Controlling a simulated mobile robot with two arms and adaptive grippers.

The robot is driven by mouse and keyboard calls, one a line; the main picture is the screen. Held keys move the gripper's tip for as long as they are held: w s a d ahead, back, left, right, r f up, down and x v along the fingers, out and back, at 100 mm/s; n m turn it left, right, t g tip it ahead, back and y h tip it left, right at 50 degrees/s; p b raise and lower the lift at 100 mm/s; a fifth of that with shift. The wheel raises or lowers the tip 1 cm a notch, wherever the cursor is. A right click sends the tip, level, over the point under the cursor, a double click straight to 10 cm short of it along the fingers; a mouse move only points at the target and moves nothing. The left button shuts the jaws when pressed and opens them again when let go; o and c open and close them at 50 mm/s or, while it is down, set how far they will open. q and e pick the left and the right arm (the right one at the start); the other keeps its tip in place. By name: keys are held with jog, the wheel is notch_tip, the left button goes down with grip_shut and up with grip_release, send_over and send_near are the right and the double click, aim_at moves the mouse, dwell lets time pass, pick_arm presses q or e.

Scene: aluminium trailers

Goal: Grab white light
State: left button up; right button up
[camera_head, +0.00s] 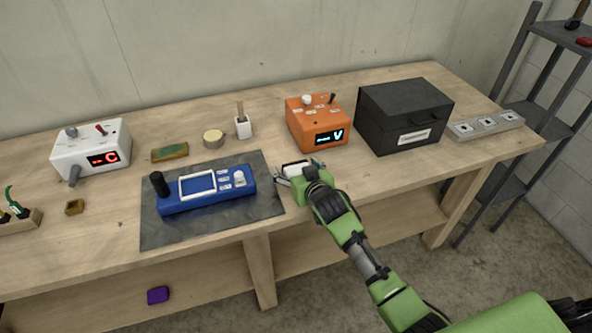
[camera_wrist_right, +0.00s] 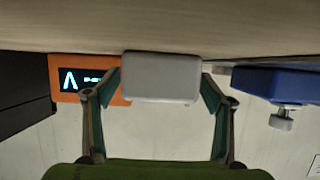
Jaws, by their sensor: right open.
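A white block with rounded edges (camera_wrist_right: 160,78), which looks like the white light, lies between the fingers of my right gripper (camera_wrist_right: 160,92) in the wrist view. In the head view the white block (camera_head: 294,167) is on the table at the right edge of the dark mat, partly hidden by my right gripper (camera_head: 297,174). The gripper is open, with one finger on either side of the block. I cannot tell whether the fingers touch it. My left gripper is not in view.
A blue device (camera_head: 206,190) sits on the dark mat (camera_head: 160,234). Behind the gripper stand an orange device (camera_head: 303,125) and a black box (camera_head: 385,125). A white device (camera_head: 80,150) stands at the left.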

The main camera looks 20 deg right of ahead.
jog(key=c, duration=1.3)
jog(key=shift+r, duration=0.15)
